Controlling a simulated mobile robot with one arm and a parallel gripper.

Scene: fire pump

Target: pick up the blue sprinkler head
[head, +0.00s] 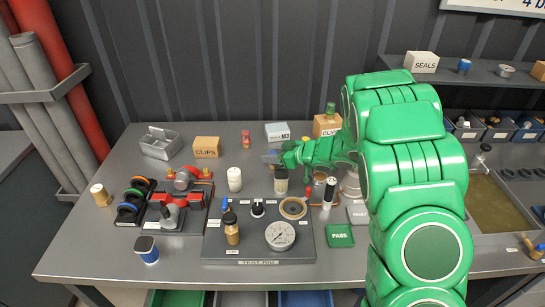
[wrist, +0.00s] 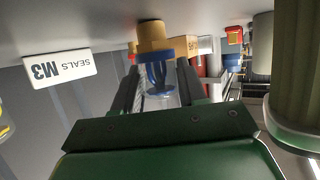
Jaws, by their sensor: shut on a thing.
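The blue sprinkler head (wrist: 158,75) shows in the wrist view between my two fingers, with a brass-coloured base and a blue frame. My gripper (wrist: 158,88) is shut on it. The brass end points toward the grey tabletop, and I cannot tell whether it touches. In the head view my gripper (head: 274,157) is over the back middle of the table, low down, and the sprinkler head is mostly hidden there by the fingers.
A dark-capped jar (head: 281,180) stands just in front. The test rig (head: 258,246) lies nearer. The table's front left is clearer.

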